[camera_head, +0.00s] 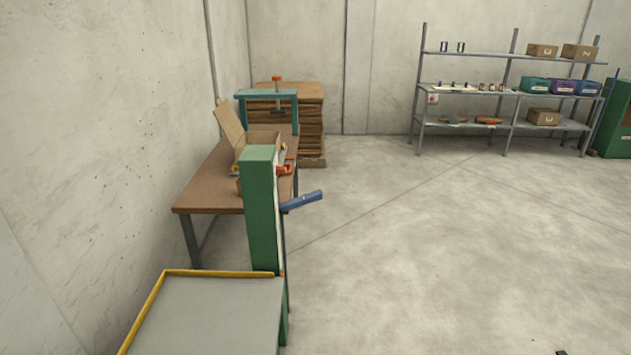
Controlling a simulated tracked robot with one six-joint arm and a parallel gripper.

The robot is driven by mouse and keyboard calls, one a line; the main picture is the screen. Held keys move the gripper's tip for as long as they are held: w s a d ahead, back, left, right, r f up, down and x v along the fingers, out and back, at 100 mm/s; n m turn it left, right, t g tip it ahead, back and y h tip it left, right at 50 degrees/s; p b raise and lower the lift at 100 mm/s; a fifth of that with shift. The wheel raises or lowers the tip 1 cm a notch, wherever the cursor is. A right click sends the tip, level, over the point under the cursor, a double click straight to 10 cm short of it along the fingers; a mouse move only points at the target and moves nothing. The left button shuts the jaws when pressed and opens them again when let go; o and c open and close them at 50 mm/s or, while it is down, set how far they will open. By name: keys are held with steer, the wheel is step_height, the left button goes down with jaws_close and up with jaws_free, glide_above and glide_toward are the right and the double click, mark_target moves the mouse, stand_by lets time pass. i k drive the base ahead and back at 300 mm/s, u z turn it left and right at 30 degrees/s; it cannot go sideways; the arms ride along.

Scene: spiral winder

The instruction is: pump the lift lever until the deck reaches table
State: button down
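The lift lever, with a blue handle (302,201), sticks out to the right from a green lift post (261,210) and tilts slightly upward. The grey deck (212,315) with a yellow rim sits at the foot of the post, at the bottom left. The brown table (205,189) stands behind the post, and the deck is lower than its top. The post hides part of the table. My gripper cannot be made out. Only a small dark piece (560,352) shows at the bottom edge, and I cannot tell what it is. Nothing touches the lever.
An open cardboard box (232,128) and a green-framed press (268,94) are on or behind the table. A stack of brown sheets (312,120) stands behind it. A metal shelf (512,91) with boxes stands at the back right. The floor right of the lever is clear.

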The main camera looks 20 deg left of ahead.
mark_target(317, 195)
steer(key=z, duration=0.05)
steer(key=i, duration=2.8)
steer(key=u, duration=2.75)
